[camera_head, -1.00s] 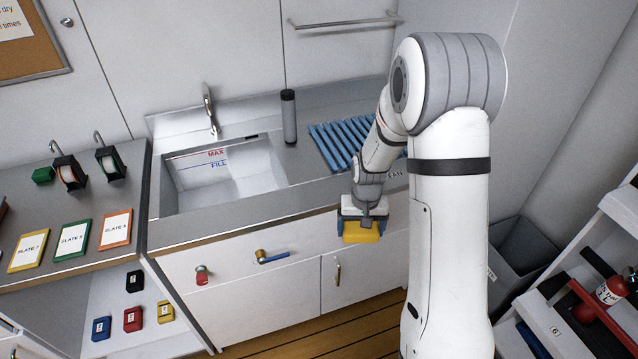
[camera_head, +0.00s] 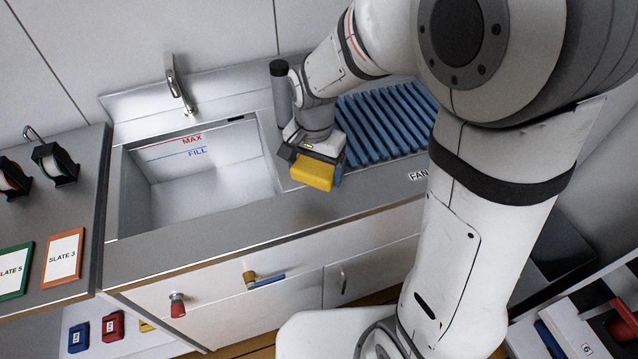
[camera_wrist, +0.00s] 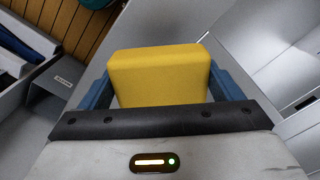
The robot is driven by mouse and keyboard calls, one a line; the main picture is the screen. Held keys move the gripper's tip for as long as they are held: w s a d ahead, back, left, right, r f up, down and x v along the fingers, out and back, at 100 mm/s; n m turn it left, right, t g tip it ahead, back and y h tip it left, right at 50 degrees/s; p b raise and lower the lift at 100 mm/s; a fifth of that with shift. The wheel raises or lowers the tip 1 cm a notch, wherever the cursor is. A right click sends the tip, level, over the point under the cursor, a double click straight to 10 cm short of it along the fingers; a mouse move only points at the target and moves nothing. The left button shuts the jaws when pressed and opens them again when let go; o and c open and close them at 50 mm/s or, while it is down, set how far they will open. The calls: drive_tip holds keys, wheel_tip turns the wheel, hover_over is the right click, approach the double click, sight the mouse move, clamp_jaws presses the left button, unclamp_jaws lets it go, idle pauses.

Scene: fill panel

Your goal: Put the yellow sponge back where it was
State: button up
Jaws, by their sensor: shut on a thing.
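The yellow sponge (camera_head: 312,173) is a plain yellow block. My gripper (camera_head: 318,170) is shut on it, above the counter strip between the sink and the blue slatted rack. In the wrist view the sponge (camera_wrist: 160,77) sits between the two blue fingers. Whether it touches the counter cannot be told. The spot it came from is not marked in these views.
The empty sink basin (camera_head: 190,185) is to the left, with a tap (camera_head: 180,85) behind it. The blue slatted rack (camera_head: 385,125) is to the right. Handles (camera_head: 265,280) stick out from the front.

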sight(316, 198)
wheel_tip(316, 198, down, 4)
drive_tip(key=shift+w+r, duration=0.1)
drive_tip(key=shift+w, duration=0.05)
drive_tip(key=shift+d+f, duration=0.1)
drive_tip(key=shift+f, duration=1.75)
drive_tip(key=shift+f, duration=0.2)
drive_tip(key=o, duration=0.9)
drive_tip(key=shift+c, duration=0.2)
drive_tip(key=shift+r, duration=0.1)
